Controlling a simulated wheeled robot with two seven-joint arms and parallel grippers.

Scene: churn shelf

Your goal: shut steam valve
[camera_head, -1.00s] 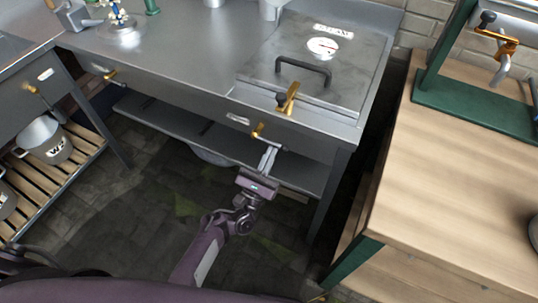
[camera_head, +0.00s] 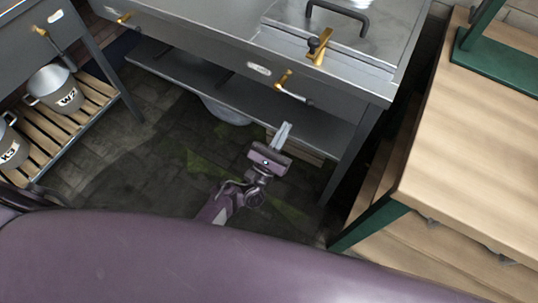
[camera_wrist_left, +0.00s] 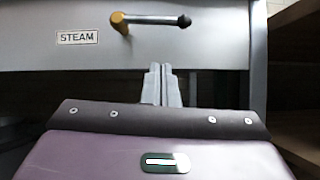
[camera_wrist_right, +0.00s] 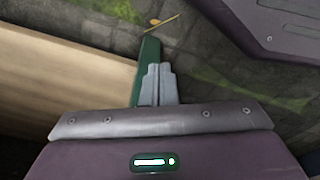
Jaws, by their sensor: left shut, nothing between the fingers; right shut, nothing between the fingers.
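The steam valve (camera_head: 285,80) is a brass fitting with a thin metal lever on the front panel of the steel unit. In the left wrist view the valve (camera_wrist_left: 118,20) sits right of a STEAM label (camera_wrist_left: 77,37), and its lever (camera_wrist_left: 152,19) lies about level, its dark tip pointing right. My left gripper (camera_head: 284,128) is shut and empty, below the lever and apart from it; its fingers (camera_wrist_left: 161,68) point up toward the panel. My right gripper (camera_wrist_right: 160,68) is shut and empty, seen only in its own wrist view, near a green post.
A brass fitting with a black knob (camera_head: 318,43) stands on the unit's front edge above the valve. A lower shelf (camera_head: 190,78) runs beneath the panel. A wooden table (camera_head: 480,130) with green legs stands to the right. Labelled pots (camera_head: 56,90) sit on a slatted rack at left.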

